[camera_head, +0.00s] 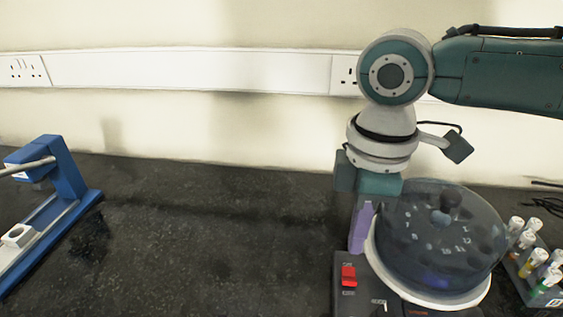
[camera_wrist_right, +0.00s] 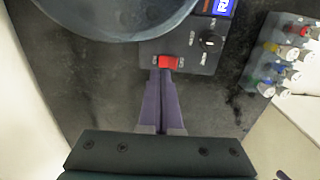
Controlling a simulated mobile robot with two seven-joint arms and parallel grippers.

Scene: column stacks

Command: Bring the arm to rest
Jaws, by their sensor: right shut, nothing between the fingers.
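My right arm comes in from the right in the head view, and its gripper (camera_head: 358,246) points down with purple fingers. The fingers are closed together with nothing between them, as the right wrist view (camera_wrist_right: 164,76) also shows. The fingertips are just behind a red switch (camera_head: 348,276) on the control panel of a centrifuge (camera_head: 430,235). In the wrist view the tips appear close to this red switch (camera_wrist_right: 168,62); I cannot tell whether they touch it. My left gripper is not in view.
The centrifuge has a clear domed lid, which looks closed, right beside the gripper. A rack (camera_head: 535,280) with several capped tubes stands at the right. A blue device (camera_head: 65,180) stands at the far left. The dark worktop (camera_head: 220,240) between is clear; a pale wall is behind.

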